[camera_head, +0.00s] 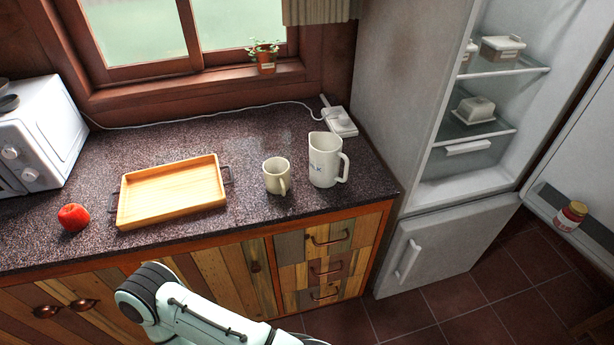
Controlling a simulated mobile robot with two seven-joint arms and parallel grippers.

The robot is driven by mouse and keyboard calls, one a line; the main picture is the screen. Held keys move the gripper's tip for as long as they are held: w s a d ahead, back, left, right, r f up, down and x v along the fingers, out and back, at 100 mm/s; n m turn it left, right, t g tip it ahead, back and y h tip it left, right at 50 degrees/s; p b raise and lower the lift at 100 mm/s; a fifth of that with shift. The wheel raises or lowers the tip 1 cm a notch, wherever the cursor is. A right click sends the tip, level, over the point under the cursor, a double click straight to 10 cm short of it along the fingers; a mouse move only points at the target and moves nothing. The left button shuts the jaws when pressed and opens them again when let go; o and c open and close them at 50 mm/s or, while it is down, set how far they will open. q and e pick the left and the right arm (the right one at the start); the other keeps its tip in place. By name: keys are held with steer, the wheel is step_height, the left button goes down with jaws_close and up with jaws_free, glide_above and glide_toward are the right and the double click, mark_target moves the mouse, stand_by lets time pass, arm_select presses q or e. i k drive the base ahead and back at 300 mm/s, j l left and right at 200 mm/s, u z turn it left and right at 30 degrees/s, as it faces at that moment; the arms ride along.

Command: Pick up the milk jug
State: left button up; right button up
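The milk jug (324,161) is a white pitcher with dark lettering on its front. It stands upright on the dark speckled countertop (255,215), right of the middle, with its handle (344,168) facing right. A smaller cream mug (276,177) stands just left of it, apart from it, with its handle toward the front. One of my arms shows at the bottom, in front of the cabinets and below the counter edge. Neither of my grippers is in view.
A wooden tray (130,211) and a red apple (73,217) are on the left counter, beside a white microwave (41,130). A white socket block with a cable (340,122) lies behind the jug. An open fridge (408,120) stands to the right. Counter in front of the jug is clear.

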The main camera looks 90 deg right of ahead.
mark_target(325, 155)
steer(key=z, duration=3)
steer(key=i+l+u, duration=0.1)
steer(key=l, duration=0.3)
steer(key=i+u, duration=0.05)
